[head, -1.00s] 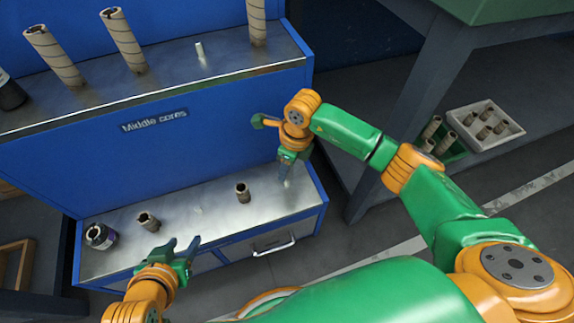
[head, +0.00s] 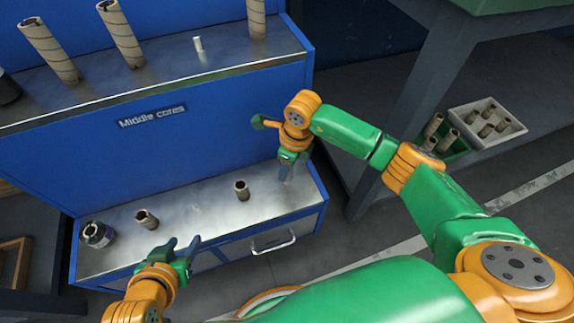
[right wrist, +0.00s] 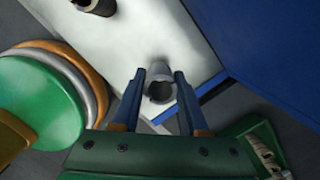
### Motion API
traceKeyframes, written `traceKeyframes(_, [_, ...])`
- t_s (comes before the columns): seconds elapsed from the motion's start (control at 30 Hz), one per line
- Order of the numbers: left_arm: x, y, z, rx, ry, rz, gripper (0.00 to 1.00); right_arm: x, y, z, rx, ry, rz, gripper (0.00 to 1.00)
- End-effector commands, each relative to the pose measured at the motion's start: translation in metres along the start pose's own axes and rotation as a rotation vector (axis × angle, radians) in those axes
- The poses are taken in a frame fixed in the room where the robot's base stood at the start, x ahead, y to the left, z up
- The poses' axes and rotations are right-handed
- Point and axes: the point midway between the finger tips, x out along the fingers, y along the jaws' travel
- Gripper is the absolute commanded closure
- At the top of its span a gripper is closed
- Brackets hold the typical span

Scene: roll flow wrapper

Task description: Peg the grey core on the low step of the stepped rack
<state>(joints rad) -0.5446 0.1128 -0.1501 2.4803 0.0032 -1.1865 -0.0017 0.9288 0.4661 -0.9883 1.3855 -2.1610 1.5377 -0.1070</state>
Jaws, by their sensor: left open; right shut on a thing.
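The stepped rack (head: 105,258) is blue with metal tops, a high step behind and a low step in front. My right gripper (head: 287,172) is over the right end of the low step, pointing down. In the right wrist view its fingers (right wrist: 156,103) are shut on the grey core (right wrist: 159,72), a short tube with a dark bore. In the head view the fingers mostly hide the core; I cannot tell whether a peg is inside it. My left gripper (head: 182,250) is open and empty at the front edge.
Two short brown cores (head: 147,219) (head: 242,190) and a dark jar-like roll (head: 97,234) stand on the low step. Tall brown cores (head: 121,35) and a white peg (head: 199,47) are on the high step. A pale tray (head: 513,133) of cores lies at right.

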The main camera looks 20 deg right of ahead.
Motion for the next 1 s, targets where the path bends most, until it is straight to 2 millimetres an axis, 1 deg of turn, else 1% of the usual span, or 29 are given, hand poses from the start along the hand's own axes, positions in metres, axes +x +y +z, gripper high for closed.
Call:
traceKeyframes(0.03, [0.003, 0.0, 0.003, 0.0, 0.0, 0.0, 0.5, 0.004, 0.0, -0.001, 0.0, 0.0, 0.0, 1.0])
traceKeyframes(0.1, [0.004, 0.0, 0.004, 0.0, 0.0, 0.0, 0.5, 0.006, 0.0, -0.001, 0.0, 0.0, 0.0, 1.0])
traceKeyframes(0.57, [0.005, 0.0, 0.004, 0.0, 0.0, 0.0, 0.5, 0.008, 0.0, -0.001, 0.0, 0.0, 0.0, 1.0])
traceKeyframes(1.0, [0.016, 0.0, 0.015, 0.0, 0.0, 0.0, 0.5, 0.026, 0.0, -0.004, 0.0, 0.0, 0.0, 1.0])
